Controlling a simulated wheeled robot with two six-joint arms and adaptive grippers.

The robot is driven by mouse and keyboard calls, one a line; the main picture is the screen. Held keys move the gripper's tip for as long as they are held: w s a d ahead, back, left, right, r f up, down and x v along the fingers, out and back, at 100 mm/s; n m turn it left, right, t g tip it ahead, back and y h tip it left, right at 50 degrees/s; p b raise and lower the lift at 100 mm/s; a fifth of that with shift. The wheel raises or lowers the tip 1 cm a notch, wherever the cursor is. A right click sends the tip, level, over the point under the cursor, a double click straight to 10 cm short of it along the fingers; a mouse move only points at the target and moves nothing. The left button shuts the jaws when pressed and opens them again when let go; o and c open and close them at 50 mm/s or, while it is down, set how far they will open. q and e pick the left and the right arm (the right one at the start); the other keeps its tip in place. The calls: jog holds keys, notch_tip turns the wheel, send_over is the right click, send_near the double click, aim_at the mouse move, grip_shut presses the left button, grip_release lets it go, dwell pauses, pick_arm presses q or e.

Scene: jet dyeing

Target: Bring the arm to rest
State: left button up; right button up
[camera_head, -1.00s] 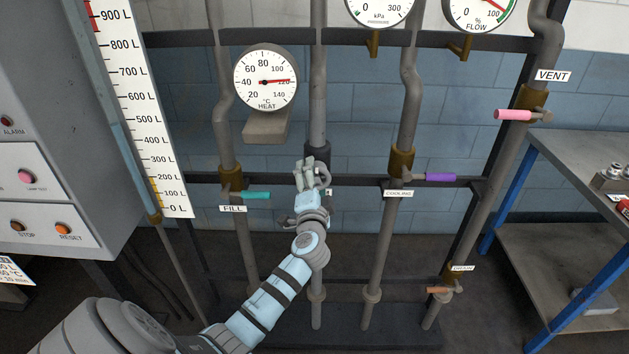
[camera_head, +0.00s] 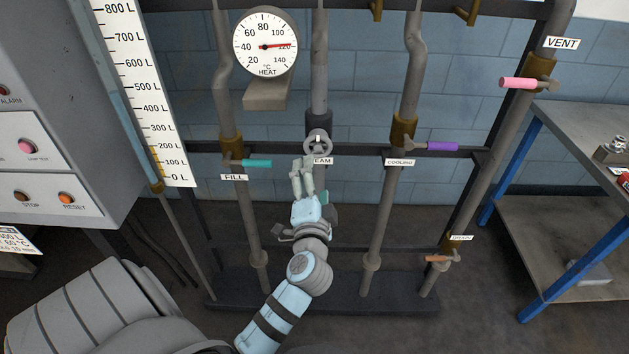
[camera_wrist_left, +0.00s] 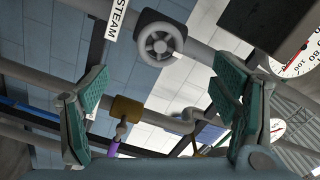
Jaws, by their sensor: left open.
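My left gripper (camera_head: 302,167) is in front of the pipe rack, just below the grey steam handwheel (camera_head: 318,143). Its fingers point up at the wheel and partly cover the steam label (camera_head: 322,161). In the left wrist view the two teal-padded fingers of the gripper (camera_wrist_left: 165,110) are spread wide with nothing between the pads. The handwheel (camera_wrist_left: 160,43) shows there beyond the fingers, apart from them, beside the STEAM label (camera_wrist_left: 122,14). My right gripper is not in view.
The teal fill handle (camera_head: 257,163) is left of the gripper and the purple cooling handle (camera_head: 441,146) right. The pink vent handle (camera_head: 517,83) and orange drain handle (camera_head: 438,259) are farther right. A control cabinet (camera_head: 95,130) stands left, a metal table (camera_head: 580,140) right.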

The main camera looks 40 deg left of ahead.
pick_arm(q)
jog(key=shift+a, duration=0.1)
jog(key=w+d+f+g+h, duration=0.1)
jog(key=d+f+h, duration=0.1)
jog(key=f, duration=0.5)
jog(key=w+d+f+h, duration=0.1)
jog(key=d+f+h, duration=0.2)
jog(key=f, duration=0.4)
jog(key=s+d+f+g+h, duration=0.1)
jog(key=s+f+g+h, duration=0.15)
jog(key=f, duration=0.65)
jog(key=s+d+f+g+h, duration=0.15)
jog(key=s+f, duration=0.25)
jog(key=f, duration=0.4)
jog(key=s+d+f+n+g, duration=0.2)
jog(key=s+f+n+g, duration=0.15)
jog(key=s+f, duration=1)
jog(key=s+f+n+g, duration=0.1)
jog(key=s+f+g, duration=0.1)
jog(key=s, duration=0.9)
jog(key=s+a+f+g+h, duration=0.1)
jog(key=s+f, duration=0.3)
jog(key=s, duration=0.7)
jog(key=shift+f+n+g, duration=0.15)
jog(key=shift+n+g, duration=0.2)
jog(key=shift+g, duration=0.5)
